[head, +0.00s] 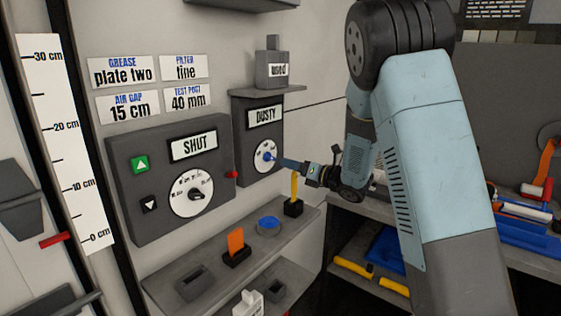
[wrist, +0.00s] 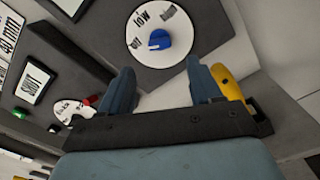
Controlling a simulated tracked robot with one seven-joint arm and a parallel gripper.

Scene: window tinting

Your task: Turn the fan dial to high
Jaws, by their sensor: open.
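The fan dial (head: 265,156) is a white disc with a blue knob on the dark grey panel marked DUSTY (head: 265,117). In the wrist view the dial face (wrist: 150,22) shows the word "low" at its middle and a label on each side that I cannot read surely. The blue knob (wrist: 159,41) stands just ahead of the fingertips, between their lines. My gripper (head: 279,161) is open and points at the dial. In the wrist view its two blue fingers (wrist: 160,70) are spread and empty, apparently short of the knob. The knob's exact setting is unclear.
Left of it is a grey box (head: 127,200) with a SHUT display, another dial and a red knob (head: 232,174) on its side. A yellow piece (head: 294,186) stands in a black holder just below my gripper. A shelf (head: 215,262) with several items runs below.

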